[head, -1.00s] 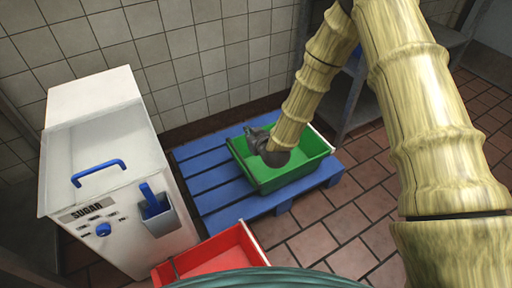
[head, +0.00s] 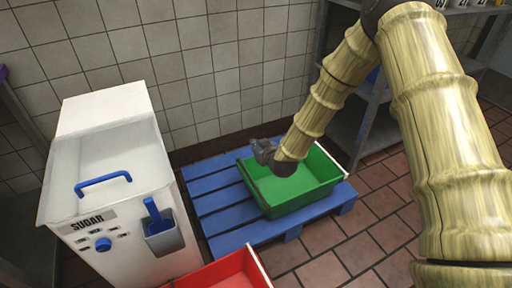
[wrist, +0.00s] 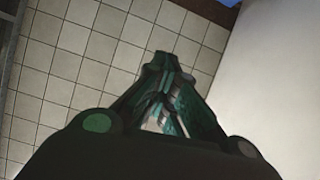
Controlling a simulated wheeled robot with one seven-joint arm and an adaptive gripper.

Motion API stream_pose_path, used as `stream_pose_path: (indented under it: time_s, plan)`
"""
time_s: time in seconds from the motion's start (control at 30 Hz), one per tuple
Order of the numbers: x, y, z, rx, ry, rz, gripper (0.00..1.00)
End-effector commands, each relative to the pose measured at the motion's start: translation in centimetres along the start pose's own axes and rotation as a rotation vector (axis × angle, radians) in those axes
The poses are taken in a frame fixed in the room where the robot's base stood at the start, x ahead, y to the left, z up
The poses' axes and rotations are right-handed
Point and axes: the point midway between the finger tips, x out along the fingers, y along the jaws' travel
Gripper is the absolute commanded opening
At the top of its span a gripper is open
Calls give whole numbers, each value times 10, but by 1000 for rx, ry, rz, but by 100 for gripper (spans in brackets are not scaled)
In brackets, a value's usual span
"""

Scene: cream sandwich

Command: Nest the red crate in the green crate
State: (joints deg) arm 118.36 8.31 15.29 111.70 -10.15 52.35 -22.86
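The green crate (head: 312,197) stands open side up on the blue pallet in the head view, and its inside looks empty. The red crate (head: 218,271) is on the floor in front of the pallet, cut off by the bottom edge of the head view. My gripper (head: 262,151) is over the back left part of the green crate, apart from the red crate. In the wrist view its fingers (wrist: 166,64) come together at the tips, with nothing seen between them. Neither crate shows in the wrist view.
The blue pallet (head: 213,202) lies against the tiled wall (head: 215,70). A white sugar bin (head: 105,170) with a blue handle and scoop stands at left. A grey shelf rack (head: 350,130) is behind my arm. Brown floor tiles at front right are clear.

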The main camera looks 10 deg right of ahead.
Motion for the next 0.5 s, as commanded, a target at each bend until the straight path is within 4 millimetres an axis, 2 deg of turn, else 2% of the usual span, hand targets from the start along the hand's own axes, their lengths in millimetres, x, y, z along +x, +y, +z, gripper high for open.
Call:
stream_pose_path:
  time_s: [0.5]
  plan:
    - [10,-3,20,1,0,1,0]
